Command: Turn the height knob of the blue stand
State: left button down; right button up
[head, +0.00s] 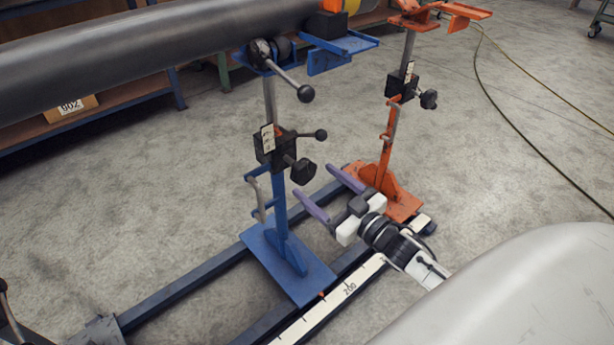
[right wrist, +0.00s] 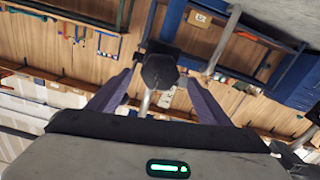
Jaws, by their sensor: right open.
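The blue stand (head: 281,222) stands upright on the rail under the grey pipe. Its black height knob (head: 303,171) sticks out to the right of the black clamp block on the post, below a ball-ended lever (head: 312,134). My right gripper (head: 315,180) is open, with its two purple fingers pointing toward the knob. In the right wrist view the black knob (right wrist: 159,71) shows between the fingertips, with room on both sides. I cannot tell how deep it lies between them. Nothing is held. My left gripper is not in view.
An orange stand (head: 385,165) with its own black knob stands close behind my right gripper. The grey pipe (head: 130,45) lies across the upper left. The rail with a white scale (head: 335,298) runs below. A yellow hose (head: 535,140) lies on open floor at right.

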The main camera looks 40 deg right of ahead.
aim_at(307, 175)
jog(key=w, duration=0.4)
jog(key=shift+w+a+b, duration=0.15)
jog(key=shift+w+b, duration=0.25)
jog(key=shift+c, duration=0.2)
jog(key=c, duration=1)
